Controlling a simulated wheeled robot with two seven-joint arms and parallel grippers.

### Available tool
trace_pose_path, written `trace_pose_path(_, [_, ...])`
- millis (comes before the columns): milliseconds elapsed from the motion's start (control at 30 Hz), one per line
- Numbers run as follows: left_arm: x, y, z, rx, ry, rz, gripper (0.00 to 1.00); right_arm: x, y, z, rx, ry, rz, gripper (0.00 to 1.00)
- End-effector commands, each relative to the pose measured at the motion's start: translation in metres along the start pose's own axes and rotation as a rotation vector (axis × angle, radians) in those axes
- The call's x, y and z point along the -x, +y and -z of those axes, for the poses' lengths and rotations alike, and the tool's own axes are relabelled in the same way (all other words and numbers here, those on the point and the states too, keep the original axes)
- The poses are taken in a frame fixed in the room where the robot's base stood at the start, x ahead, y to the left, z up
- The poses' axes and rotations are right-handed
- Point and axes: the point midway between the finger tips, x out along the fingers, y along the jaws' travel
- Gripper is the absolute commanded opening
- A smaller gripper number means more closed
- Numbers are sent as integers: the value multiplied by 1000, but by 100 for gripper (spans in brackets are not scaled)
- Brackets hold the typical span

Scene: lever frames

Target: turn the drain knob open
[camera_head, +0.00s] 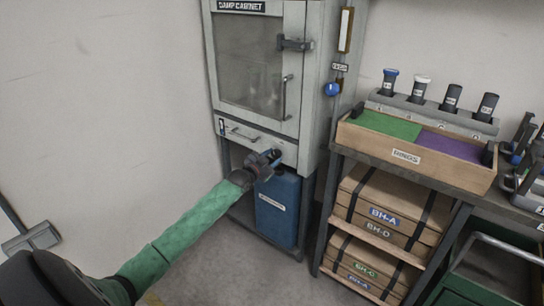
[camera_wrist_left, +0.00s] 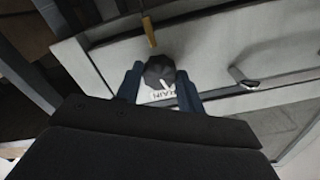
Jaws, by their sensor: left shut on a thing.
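The drain knob (camera_wrist_left: 160,70) is dark and faceted and sits between the two blue fingers of my left gripper (camera_wrist_left: 159,88) in the left wrist view. The gripper is shut on it. A white label (camera_wrist_left: 160,92), partly covered and reading "RAIN", lies beside the knob. In the head view my left gripper (camera_head: 269,160) is at the lower front of the grey damp cabinet (camera_head: 296,150), below its drawer; the knob is hidden there. My right gripper is not in view.
A blue container (camera_head: 278,210) stands below the cabinet, just under my gripper. A brass-coloured rod (camera_wrist_left: 149,32) is close to the knob. A drawer handle (camera_head: 243,133) is above. To the right a shelf holds a rings tray (camera_head: 407,157) and labelled boxes (camera_head: 385,215).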

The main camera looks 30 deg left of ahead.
Motion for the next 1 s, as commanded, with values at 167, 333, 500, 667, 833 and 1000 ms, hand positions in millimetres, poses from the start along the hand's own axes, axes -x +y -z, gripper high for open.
trace_pose_path(167, [0,0,1,52,0,0,15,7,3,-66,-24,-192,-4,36])
trace_pose_path(333, [0,0,1,103,-1,0,15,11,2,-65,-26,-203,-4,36])
trace_pose_path(500, [0,0,2,166,0,0,15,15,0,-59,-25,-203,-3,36])
trace_pose_path(667, [0,-2,4,284,-1,0,15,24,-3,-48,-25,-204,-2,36])
trace_pose_path(833, [0,-1,3,438,0,0,15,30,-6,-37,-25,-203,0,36])
trace_pose_path(1000, [0,0,2,569,-1,0,15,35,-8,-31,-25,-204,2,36])
